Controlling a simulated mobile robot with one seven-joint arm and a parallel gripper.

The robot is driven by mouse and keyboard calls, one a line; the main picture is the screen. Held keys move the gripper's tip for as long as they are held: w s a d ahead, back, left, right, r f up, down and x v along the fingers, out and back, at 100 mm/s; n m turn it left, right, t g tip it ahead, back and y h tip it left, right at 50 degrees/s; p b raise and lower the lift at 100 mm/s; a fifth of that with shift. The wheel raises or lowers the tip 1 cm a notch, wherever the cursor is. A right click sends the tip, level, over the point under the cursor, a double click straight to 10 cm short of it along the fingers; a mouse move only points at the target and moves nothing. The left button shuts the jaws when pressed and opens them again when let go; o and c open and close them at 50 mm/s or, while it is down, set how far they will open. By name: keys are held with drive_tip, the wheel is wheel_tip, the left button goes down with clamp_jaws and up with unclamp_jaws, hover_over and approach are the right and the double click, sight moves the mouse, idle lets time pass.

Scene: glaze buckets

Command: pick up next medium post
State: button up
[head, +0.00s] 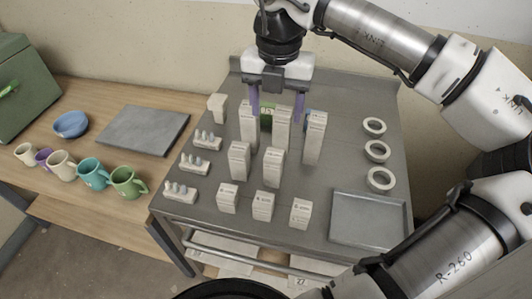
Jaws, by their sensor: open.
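Two medium posts, pale and block-like, stand upright in the middle row on the grey metal table: a left one (239,161) and a right one (273,168). Three tall posts stand behind them: left (247,130), middle (281,133) and right (314,140). Three short posts stand in front: left (227,199), middle (263,207) and right (300,214). My gripper (277,112) points down with its purple fingers apart, at the back of the table by the tall posts' tops. It appears empty. Its exact depth relative to the tall posts is unclear.
The grey table (350,170) also holds several white rings, such as this one (377,152), a shallow grey tray (369,220) and small pale stands (200,163) at left. Green something shows partly behind the tall posts. A wooden bench (110,210) at left holds several mugs.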

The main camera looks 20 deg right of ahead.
sight(274, 155)
drive_tip(key=f+b, duration=0.4)
drive_tip(key=f, duration=0.4)
drive_tip(key=shift+s, duration=0.2)
drive_tip(key=f, duration=0.2)
drive_tip(key=f+b, duration=0.2)
drive_tip(key=f, duration=0.1)
drive_tip(key=shift+s+a+f, duration=0.1)
drive_tip(key=shift+a+f, duration=0.15)
drive_tip(key=shift+f, duration=0.05)
drive_tip(key=c, duration=1.3)
drive_tip(key=shift+r, duration=0.1)
drive_tip(key=shift+r, duration=0.1)
